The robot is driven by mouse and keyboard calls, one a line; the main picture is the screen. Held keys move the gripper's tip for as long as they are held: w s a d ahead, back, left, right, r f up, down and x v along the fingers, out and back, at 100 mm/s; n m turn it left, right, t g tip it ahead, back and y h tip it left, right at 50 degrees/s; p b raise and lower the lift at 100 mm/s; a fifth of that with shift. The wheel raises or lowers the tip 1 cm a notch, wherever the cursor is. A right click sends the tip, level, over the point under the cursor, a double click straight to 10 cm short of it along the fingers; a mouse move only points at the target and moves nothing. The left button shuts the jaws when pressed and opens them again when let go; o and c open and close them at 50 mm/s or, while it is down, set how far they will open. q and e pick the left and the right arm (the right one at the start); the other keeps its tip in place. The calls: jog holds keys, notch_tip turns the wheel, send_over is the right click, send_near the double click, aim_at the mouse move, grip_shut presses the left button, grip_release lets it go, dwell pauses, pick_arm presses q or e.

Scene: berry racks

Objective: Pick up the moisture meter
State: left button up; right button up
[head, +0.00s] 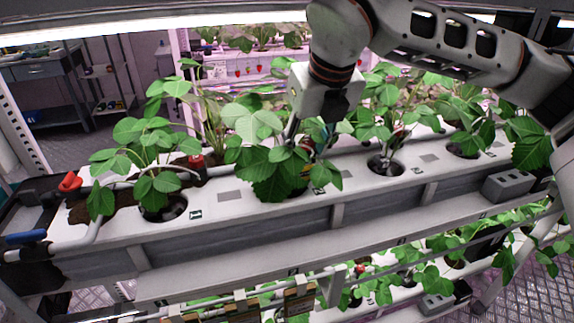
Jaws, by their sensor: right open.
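My right gripper (311,143) comes down from the upper right and points into the leaves of a strawberry plant (272,170) in the white planter (237,197). Its jaws are open, and leaves cover part of the fingertips. A small yellow patch (306,167) shows among the leaves just below the fingers. I cannot tell whether it belongs to the moisture meter, which I cannot make out clearly anywhere. My left gripper is not in view.
More plants (152,165) grow from holes along the planter on both sides. A red valve handle (70,181) and pipes are at the left end. A grey box (507,186) sits on the front edge at right. A lower planted shelf lies below.

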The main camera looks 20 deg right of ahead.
aim_at(301, 163)
jog(key=shift+w+f, duration=0.25)
jog(key=shift+f, duration=0.4)
jog(key=shift+x, duration=0.75)
jog(key=x, duration=0.3)
jog(key=shift+f, duration=0.3)
jog(key=shift+w+f, duration=0.3)
jog(key=shift+f, duration=0.2)
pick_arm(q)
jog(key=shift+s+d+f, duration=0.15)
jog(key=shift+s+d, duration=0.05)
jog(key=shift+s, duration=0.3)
pick_arm(e)
jog(key=shift+a, duration=0.1)
jog(key=c, duration=0.9)
